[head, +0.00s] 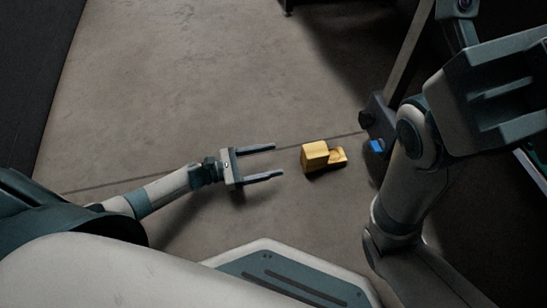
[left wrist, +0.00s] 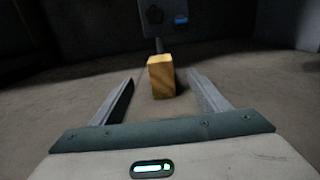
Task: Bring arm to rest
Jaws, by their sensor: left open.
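My left gripper (head: 260,163) reaches in from the left in the head view, low over the floor. Its two fingers are apart with nothing between them. In the left wrist view the open fingers (left wrist: 160,90) point toward a yellow block (left wrist: 161,77). The yellow block (head: 315,156) lies on the floor just beyond the fingertips, apart from them, with a smaller yellow part at its right side. My right arm (head: 412,170) is folded upward at the right of the head view. I do not clearly see its gripper.
A dark post with a foot (head: 378,118) stands to the right of the block, with a small blue piece (head: 376,146) by it. A dark wall or panel (head: 36,70) runs along the left. The grey floor (head: 200,80) ahead is clear.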

